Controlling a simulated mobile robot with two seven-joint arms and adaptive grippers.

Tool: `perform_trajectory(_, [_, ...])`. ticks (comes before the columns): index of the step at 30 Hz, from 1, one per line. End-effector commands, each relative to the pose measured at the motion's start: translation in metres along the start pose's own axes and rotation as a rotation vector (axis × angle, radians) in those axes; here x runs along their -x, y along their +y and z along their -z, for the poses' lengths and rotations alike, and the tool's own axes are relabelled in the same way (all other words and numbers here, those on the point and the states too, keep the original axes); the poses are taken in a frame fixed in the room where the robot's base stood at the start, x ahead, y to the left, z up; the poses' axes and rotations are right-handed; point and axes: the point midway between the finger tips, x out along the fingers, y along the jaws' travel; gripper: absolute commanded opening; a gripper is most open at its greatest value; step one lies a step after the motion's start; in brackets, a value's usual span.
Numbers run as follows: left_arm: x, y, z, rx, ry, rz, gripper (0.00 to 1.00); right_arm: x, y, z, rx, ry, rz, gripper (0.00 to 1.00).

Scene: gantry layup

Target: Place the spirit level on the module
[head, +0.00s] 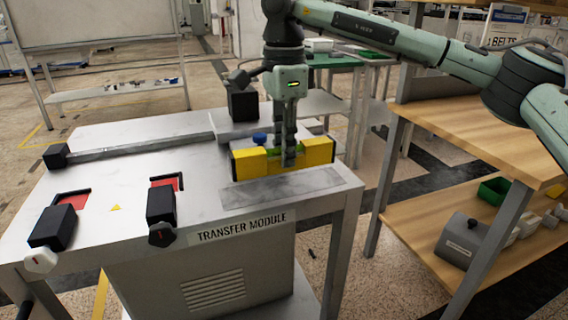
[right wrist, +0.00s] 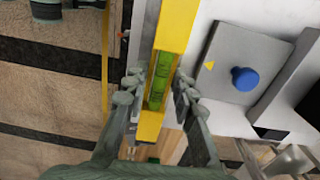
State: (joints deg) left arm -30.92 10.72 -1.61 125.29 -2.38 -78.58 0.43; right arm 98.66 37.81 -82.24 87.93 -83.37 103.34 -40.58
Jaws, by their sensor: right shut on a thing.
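The yellow spirit level (head: 318,151) with green vials is at the right part of the transfer module's top (head: 120,150), just behind a grey strip (head: 280,187). It lies lengthwise from left to right. My right gripper (head: 288,160) points down and is shut on the level near its middle. In the right wrist view the fingers (right wrist: 160,95) sit on both sides of the level (right wrist: 178,30) by its green vial. I cannot tell whether the level touches the surface or hangs slightly above it. My left gripper is not in view.
A blue knob (head: 259,137) on a grey plate stands behind the level; it also shows in the right wrist view (right wrist: 245,79). Black clamps (head: 161,205) and red pads lie at the left of the module. A wooden shelf (head: 480,120) stands at the right.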

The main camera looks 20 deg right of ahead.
Motion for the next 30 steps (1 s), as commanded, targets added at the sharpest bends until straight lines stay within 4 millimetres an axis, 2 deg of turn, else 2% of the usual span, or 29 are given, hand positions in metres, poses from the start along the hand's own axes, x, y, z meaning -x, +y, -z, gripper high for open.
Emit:
perform_trajectory(9, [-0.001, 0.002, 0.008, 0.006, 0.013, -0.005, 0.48, -0.037, 0.0, 0.0, -0.001, -0.001, 0.0, 0.0])
perform_trajectory(21, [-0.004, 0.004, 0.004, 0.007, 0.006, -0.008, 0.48, -0.043, 0.0, 0.0, -0.001, -0.002, 0.002, 0.0])
perform_trajectory(22, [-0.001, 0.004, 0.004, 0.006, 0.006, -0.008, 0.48, -0.042, 0.0, 0.0, -0.001, -0.001, 0.001, 0.28])
perform_trajectory(26, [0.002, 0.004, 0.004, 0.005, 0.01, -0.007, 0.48, -0.042, 0.0, 0.0, -0.001, -0.001, 0.001, 0.45])
perform_trajectory(30, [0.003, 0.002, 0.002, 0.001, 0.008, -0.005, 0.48, -0.042, 0.0, 0.0, -0.001, -0.001, 0.001, 0.47])
